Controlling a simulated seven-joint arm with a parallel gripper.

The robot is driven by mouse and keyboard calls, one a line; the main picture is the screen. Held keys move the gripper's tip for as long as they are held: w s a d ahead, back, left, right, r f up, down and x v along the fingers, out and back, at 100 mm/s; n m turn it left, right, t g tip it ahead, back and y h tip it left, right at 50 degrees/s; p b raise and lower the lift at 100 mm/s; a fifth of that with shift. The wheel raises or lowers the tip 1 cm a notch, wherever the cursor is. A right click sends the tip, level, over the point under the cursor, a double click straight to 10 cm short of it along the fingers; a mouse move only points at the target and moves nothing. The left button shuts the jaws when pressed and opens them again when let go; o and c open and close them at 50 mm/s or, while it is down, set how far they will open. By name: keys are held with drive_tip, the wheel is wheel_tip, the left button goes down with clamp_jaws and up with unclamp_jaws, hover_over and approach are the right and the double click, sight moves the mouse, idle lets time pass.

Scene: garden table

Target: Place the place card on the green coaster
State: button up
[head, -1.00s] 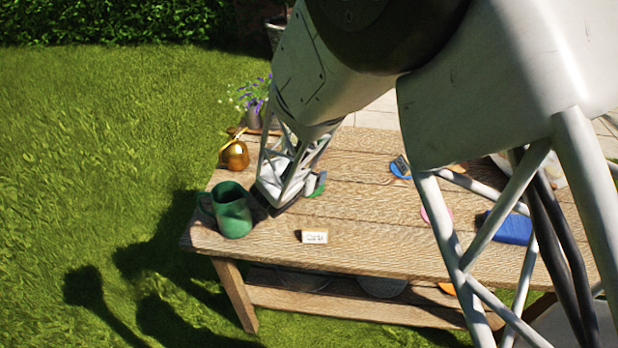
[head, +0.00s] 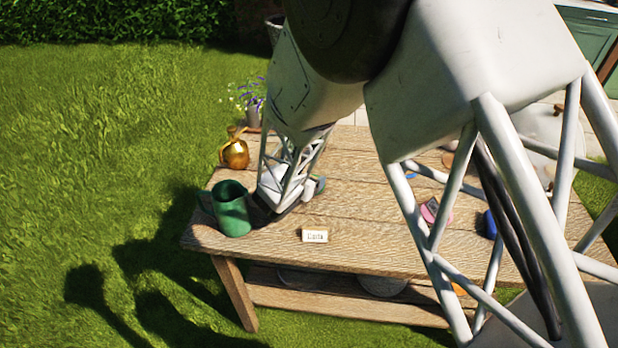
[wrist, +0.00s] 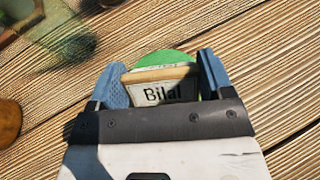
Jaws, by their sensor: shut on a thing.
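The place card reading "Bilal" (wrist: 162,93) is between the blue fingers of my gripper (wrist: 160,82), which is shut on it. The green coaster (wrist: 166,57) shows just beyond the card in the wrist view, partly hidden behind it. I cannot tell whether the card touches the coaster. In the head view my gripper (head: 308,190) is low over the left part of the table, right of the green mug. The coaster there is mostly hidden by my wrist.
Another place card (head: 315,236) stands near the wooden table's (head: 385,237) front edge. A pink coaster (head: 432,209) and a blue object (head: 490,225) are farther right.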

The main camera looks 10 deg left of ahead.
drive_tip(key=shift+f, duration=0.15)
drive_tip(key=o, duration=0.9)
drive_tip(key=shift+r, duration=0.2)
drive_tip(key=shift+v, duration=6.05)
drive_tip(key=shift+r, duration=0.1)
drive_tip(key=shift+w+d, duration=0.1)
